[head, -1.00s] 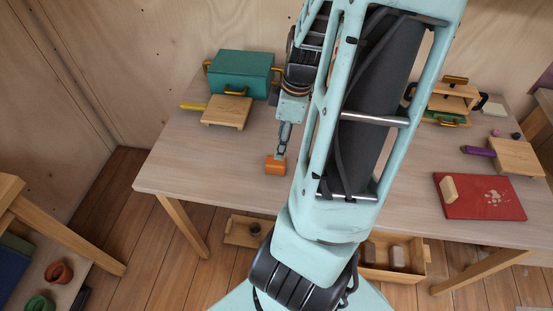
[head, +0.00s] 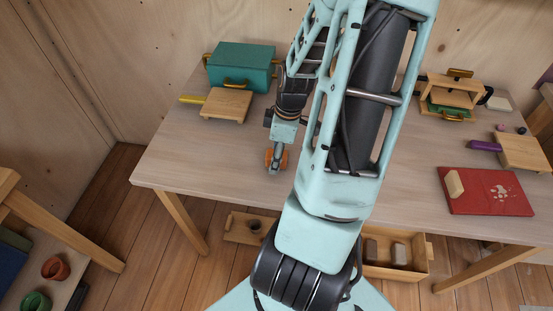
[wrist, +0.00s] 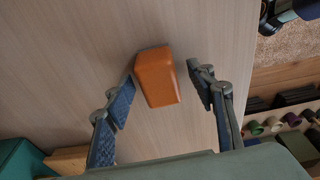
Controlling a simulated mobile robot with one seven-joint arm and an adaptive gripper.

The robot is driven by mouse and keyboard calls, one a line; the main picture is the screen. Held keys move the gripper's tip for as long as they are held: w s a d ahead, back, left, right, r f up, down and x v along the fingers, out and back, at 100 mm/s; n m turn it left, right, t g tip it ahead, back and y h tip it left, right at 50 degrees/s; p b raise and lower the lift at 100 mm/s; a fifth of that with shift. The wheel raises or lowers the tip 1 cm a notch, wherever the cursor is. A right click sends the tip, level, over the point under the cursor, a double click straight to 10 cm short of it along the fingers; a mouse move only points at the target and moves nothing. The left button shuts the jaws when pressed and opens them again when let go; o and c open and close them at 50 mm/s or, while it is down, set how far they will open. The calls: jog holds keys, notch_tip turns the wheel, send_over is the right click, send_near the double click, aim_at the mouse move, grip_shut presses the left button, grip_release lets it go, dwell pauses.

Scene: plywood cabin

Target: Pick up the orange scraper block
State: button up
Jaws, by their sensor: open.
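The orange scraper block (wrist: 157,78) lies on the table in the wrist view, a rounded box shape. In the head view the block (head: 283,158) sits near the table's front edge, partly covered by my gripper. My gripper (head: 275,168) is over it, pointing down. In the wrist view my gripper (wrist: 160,92) is open, with one blue-padded finger on each side of the block. Gaps show between the block and both fingers, with the left finger closer. I cannot tell how far the fingertips are above the table.
A green box (head: 240,66) and a wooden board (head: 226,104) with a yellow handle stand behind, at the left. A red mat (head: 487,192) and a small wooden rack (head: 450,93) are at the right. The wooden table (head: 200,160) is clear around the block.

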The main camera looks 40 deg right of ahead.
jog(key=c, duration=1.2)
jog(key=shift+r, duration=0.2)
jog(key=shift+c, duration=0.2)
